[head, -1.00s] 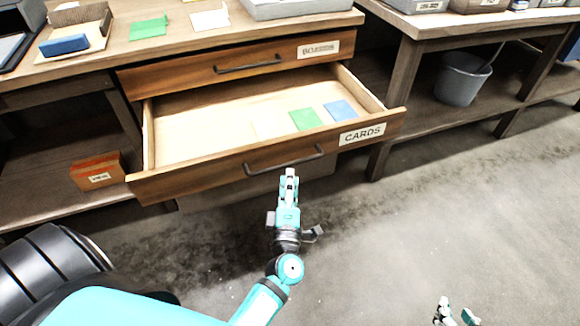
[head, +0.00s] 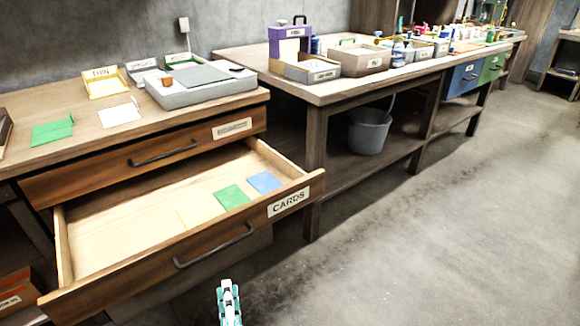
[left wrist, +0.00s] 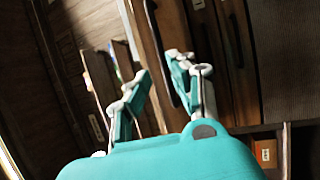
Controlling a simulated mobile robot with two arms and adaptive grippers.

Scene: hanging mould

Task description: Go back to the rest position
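My left gripper (head: 229,296) shows at the bottom edge of the head view, in front of the open drawer and apart from its handle (head: 214,246). The drawer labelled CARDS (head: 150,268) is pulled out. A green card (head: 231,197) and a blue card (head: 264,182) lie in it, with a faint pale card beside the green one. My right gripper is not in view.
A closed drawer (head: 160,155) sits above the open one. On the desk lie a green card (head: 52,132), a white card (head: 119,113) and a grey tray (head: 205,92). A long bench with a bucket (head: 369,131) below stands at right. Floor (head: 430,240) at right is clear.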

